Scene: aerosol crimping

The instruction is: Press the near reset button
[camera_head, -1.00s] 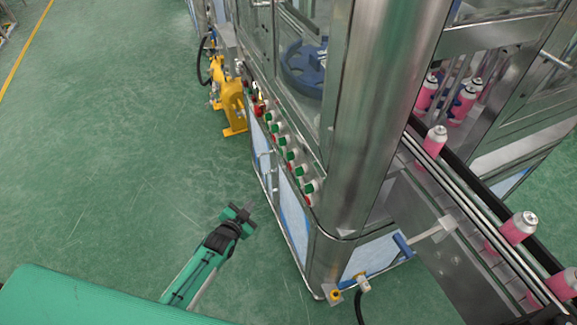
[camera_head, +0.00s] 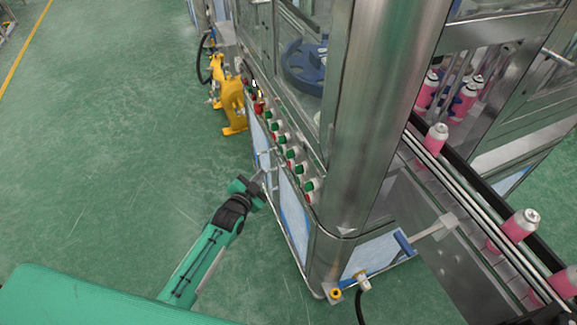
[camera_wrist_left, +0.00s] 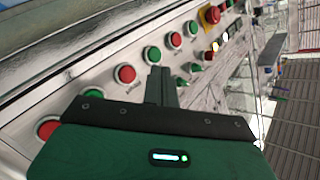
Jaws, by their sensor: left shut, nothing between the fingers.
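A row of red and green push buttons runs along the machine's slanted panel, with the nearest green button (camera_head: 309,185) close to the cabinet corner. No label shows which one is the reset button. In the left wrist view a red button (camera_wrist_left: 48,129), a green button (camera_wrist_left: 93,95), another red button (camera_wrist_left: 125,74) and another green button (camera_wrist_left: 152,54) line the panel. My left gripper (camera_head: 262,174) is shut and empty, beside the cabinet front. Its closed fingers (camera_wrist_left: 161,84) point towards the panel; contact cannot be told. My right gripper is not in view.
A red emergency knob on a yellow base (camera_wrist_left: 211,15) sits farther along the row. A steel post (camera_head: 375,100) rises behind the panel. Pink cans (camera_head: 434,139) stand on the conveyor at right. A yellow device (camera_head: 231,100) stands beyond the panel. Green floor is clear at left.

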